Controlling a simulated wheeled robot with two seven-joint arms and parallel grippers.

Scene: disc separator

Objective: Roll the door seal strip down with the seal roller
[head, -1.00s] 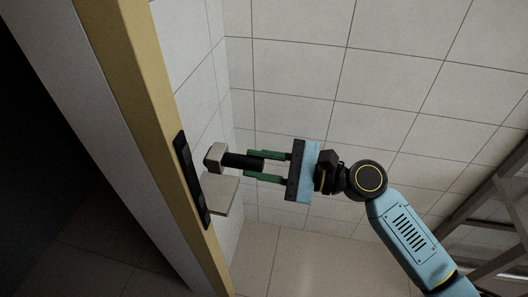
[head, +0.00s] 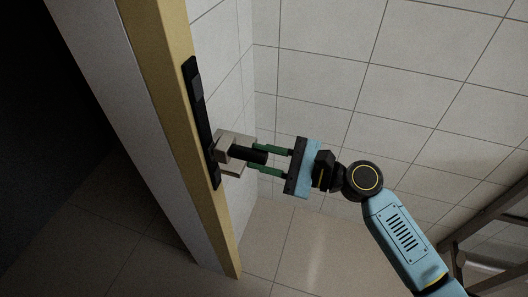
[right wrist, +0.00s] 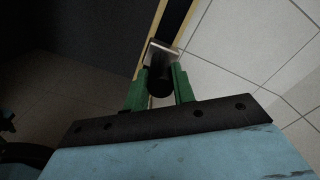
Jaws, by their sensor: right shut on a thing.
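The black strip (head: 199,115) lies along the yellow door edge (head: 172,75) in the head view. A dark strip also shows between yellow borders in the right wrist view (right wrist: 178,18). The seal roller has a pale head (head: 222,146) and a black handle (head: 249,155). My right gripper (head: 261,159) is shut on the handle, with a green finger on each side. The roller head is at the lower part of the strip; I cannot tell whether it touches. The roller also shows in the right wrist view (right wrist: 159,80).
A tiled wall (head: 320,70) stands behind my right arm. A dark metal frame (head: 490,215) is at the right. The floor (head: 285,245) below is clear.

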